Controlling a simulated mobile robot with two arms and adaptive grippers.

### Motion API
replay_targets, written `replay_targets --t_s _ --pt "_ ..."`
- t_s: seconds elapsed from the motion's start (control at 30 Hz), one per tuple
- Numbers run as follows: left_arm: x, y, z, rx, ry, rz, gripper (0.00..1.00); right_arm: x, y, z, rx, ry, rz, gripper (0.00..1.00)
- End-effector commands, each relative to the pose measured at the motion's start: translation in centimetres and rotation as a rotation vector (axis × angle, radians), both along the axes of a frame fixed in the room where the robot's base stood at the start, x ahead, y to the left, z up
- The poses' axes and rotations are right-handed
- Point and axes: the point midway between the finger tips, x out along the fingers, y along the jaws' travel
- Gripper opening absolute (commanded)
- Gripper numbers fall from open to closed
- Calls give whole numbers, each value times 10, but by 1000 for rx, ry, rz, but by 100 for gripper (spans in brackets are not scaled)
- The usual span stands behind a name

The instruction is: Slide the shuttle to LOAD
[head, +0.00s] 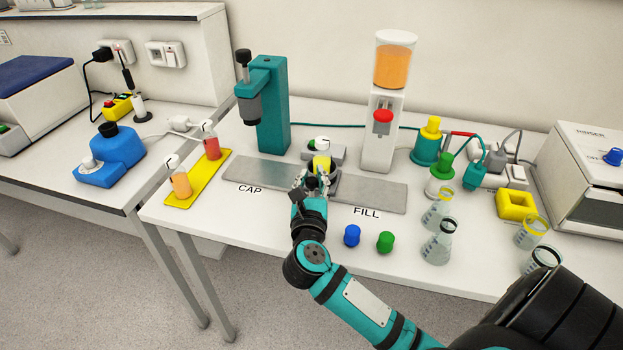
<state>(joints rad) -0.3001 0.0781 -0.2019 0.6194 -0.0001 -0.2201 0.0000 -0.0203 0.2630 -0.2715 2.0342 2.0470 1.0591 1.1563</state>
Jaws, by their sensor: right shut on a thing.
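The shuttle (337,186) is a grey block on the flat metal track (370,192), near the track's middle, between the printed CAP and FILL labels. A small container with a yellow band (321,161) stands at the shuttle. My right gripper (318,179) reaches in from the front and is shut at the shuttle's near side; its fingers hide the exact contact. No LOAD label shows; my right wrist and hand cover the table edge of the track's middle. My left gripper is not in view.
The teal capping press (274,105) stands behind the track's left half. The juice dispenser (384,125) stands behind its right half. A blue cap (352,236), a green cap (386,242) and several flasks (438,245) stand in front, right of my arm.

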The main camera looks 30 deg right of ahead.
Motion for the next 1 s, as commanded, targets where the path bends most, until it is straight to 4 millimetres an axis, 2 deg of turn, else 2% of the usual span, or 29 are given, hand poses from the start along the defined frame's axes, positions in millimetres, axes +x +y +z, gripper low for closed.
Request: replay_targets --t_s 0.37,0.7,0.97,1.0 --pt "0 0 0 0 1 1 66 0 3 -2 3 3 4 0" --pt "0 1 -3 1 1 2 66 16 18 -4 8 5 6 0" --pt "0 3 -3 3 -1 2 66 16 18 -5 9 8 7 0" --pt "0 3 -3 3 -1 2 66 16 18 -5 8 9 7 21"
